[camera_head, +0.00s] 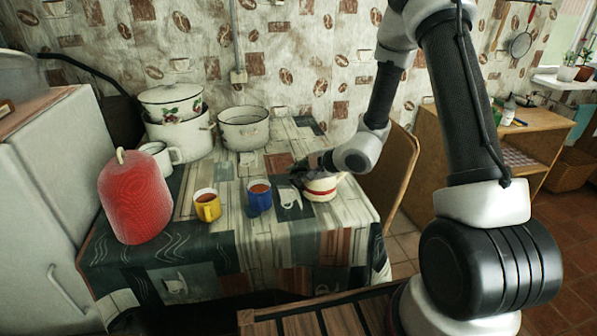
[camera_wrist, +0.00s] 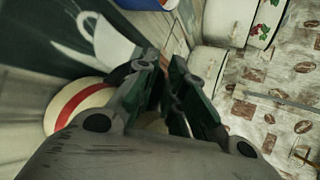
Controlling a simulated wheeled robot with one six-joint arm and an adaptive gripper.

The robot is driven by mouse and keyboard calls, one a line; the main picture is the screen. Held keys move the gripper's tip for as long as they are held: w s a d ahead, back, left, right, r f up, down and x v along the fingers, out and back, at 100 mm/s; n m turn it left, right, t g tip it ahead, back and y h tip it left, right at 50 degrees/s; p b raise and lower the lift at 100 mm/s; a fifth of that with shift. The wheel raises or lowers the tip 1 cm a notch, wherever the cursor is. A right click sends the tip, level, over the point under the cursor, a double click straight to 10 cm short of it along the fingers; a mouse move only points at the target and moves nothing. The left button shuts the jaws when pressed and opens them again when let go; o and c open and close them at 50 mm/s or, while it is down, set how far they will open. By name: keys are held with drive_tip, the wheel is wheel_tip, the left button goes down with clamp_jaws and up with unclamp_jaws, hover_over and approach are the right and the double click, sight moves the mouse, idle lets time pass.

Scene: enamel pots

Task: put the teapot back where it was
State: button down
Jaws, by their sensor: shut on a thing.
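The teapot (camera_head: 322,189) is pale cream with a red band and is near the right edge of the cloth-covered table (camera_head: 250,232). In the wrist view its rounded cream body with the red band (camera_wrist: 72,104) shows at the left, partly behind my gripper. My gripper (camera_head: 303,170) comes in from the upper right over the teapot and is shut on it. The dark fingers show close together in the wrist view (camera_wrist: 172,88). They hide the exact place of the grip. I cannot tell whether the teapot touches the table.
A yellow mug (camera_head: 208,209) and a blue mug (camera_head: 259,200) stand left of the teapot. A red knitted cover (camera_head: 135,198) stands at the far left. White enamel pots (camera_head: 244,133) are at the back. A wooden chair back (camera_head: 396,178) stands close by the table's right side.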

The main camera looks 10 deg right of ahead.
drive_tip(key=shift+f, duration=0.1)
drive_tip(key=c, duration=1.5)
unclamp_jaws()
